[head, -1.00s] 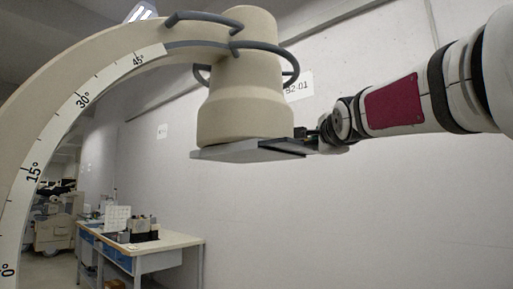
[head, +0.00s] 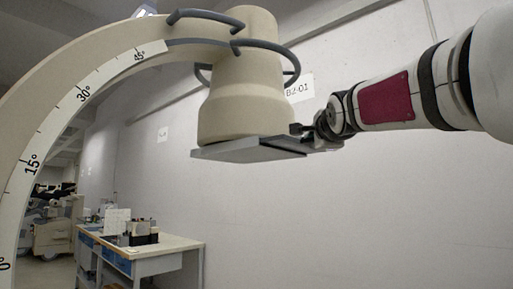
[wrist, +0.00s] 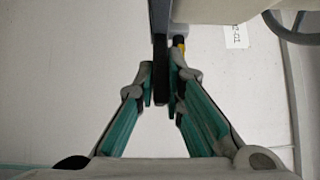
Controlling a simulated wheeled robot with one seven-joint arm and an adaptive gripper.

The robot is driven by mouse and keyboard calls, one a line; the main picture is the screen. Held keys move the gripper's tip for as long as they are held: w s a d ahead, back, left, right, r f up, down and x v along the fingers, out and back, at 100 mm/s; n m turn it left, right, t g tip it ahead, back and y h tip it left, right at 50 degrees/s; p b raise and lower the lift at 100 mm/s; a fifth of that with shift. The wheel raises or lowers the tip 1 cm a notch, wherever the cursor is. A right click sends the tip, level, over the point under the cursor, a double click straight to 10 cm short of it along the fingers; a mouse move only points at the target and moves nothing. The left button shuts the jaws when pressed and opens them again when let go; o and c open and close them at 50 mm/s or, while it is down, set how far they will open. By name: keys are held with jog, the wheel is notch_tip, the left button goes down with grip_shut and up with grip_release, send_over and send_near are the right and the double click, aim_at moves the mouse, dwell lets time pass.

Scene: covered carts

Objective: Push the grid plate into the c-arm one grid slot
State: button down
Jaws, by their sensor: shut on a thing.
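The c-arm's cream cylindrical head (head: 243,95) hangs at the centre of the head view, with a flat grey slot housing (head: 245,151) under it. My gripper (head: 308,142) is at the right edge of this housing. In the wrist view my gripper (wrist: 160,82) is shut on the grid plate (wrist: 159,40), a thin dark strip seen edge-on. The plate runs from between the green fingers up alongside the c-arm. How much of it is inside the slot is hidden by the housing.
The curved c-arm (head: 60,112) with its degree scale fills the left. Grey tube handles (head: 270,47) ring the head. A table (head: 165,245) with equipment stands low at the left. A plain wall (head: 350,220) lies behind; the space below the gripper is clear.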

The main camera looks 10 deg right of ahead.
aim_at(293, 144)
jog(key=shift+w+a+b, duration=0.45)
jog(key=shift+w+b, duration=0.1)
jog(key=shift+b, duration=0.65)
jog(key=shift+w+a+b, duration=0.85)
jog(key=shift+w+b, duration=0.25)
jog(key=shift+b, duration=0.1)
jog(key=shift+w+a+b, duration=0.55)
jog(key=shift+w+a, duration=0.25)
jog(key=shift+w, duration=0.2)
jog(key=c, duration=1.6)
grip_release()
jog(key=s+a, duration=0.2)
jog(key=s, duration=0.9)
jog(key=shift+s+f, duration=0.15)
jog(key=shift+s, duration=0.25)
